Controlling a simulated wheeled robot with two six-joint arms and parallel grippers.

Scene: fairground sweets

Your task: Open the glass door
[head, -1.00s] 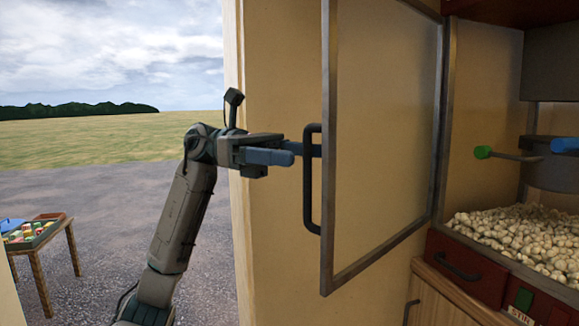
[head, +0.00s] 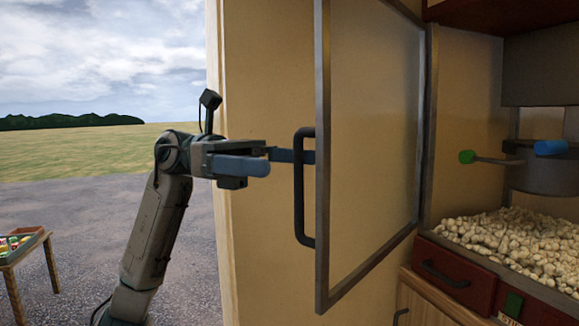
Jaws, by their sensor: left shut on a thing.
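The glass door (head: 370,150) is a clear pane in a grey metal frame. It stands swung open, hinged at its right side next to the popcorn cabinet. A dark upright bar handle (head: 299,205) is on its left, free edge. My left gripper (head: 285,157) reaches in from the left, level with the upper part of the handle. It is shut on the handle, with one blue-grey finger nearer me and the other reaching past the bar towards the door frame. The exact contact is hard to make out. My right gripper is not in view.
Inside the open cabinet are popcorn (head: 505,240), a kettle (head: 545,175) and a green-knobbed lever (head: 467,157). A red drawer (head: 455,275) sits below. A beige wall (head: 255,250) stands behind the handle. A small wooden table (head: 15,255) with a tray is outside at left.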

